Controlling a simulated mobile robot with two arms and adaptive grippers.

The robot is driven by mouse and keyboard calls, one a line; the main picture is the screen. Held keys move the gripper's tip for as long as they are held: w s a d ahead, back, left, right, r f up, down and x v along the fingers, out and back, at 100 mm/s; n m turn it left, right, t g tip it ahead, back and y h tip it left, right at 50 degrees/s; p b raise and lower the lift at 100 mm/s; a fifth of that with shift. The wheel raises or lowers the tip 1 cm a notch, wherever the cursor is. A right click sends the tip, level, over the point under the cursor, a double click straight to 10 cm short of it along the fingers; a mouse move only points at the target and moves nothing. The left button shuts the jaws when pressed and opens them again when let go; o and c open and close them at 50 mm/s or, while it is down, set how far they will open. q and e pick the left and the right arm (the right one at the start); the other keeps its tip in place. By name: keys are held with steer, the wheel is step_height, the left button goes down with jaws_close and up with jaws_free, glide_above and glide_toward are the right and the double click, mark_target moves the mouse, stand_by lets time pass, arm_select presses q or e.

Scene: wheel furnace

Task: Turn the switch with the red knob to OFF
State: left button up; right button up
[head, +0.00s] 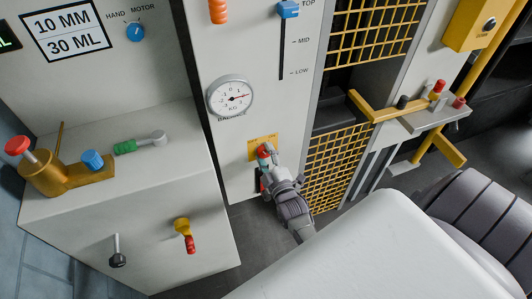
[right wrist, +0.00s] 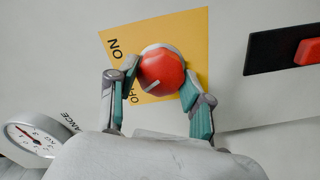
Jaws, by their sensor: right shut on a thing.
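The red knob (right wrist: 163,66) sits on a yellow plate (right wrist: 190,24) marked ON and OFF. Its white mark points to the lower left in the right wrist view, on the OFF side. The OFF label (right wrist: 133,94) is partly covered by my finger. My right gripper (right wrist: 160,80) is shut on the knob, one finger on each side. In the head view, my right gripper (head: 266,158) reaches the yellow plate (head: 258,142) below the round gauge and hides most of the knob. My left gripper is not in view.
The gauge (head: 230,97) is above the plate. A black plate with a red part (right wrist: 306,52) lies beside the switch. A yellow mesh guard (head: 335,165) stands to the right. A machine block with levers (head: 70,180) stands at the left.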

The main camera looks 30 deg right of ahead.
steer(key=shift+n, duration=0.6)
steer(key=o, duration=1.1)
steer(key=shift+o, duration=0.2)
steer(key=v, duration=0.7)
steer(key=shift+s+a, duration=0.15)
steer(key=shift+s, duration=0.05)
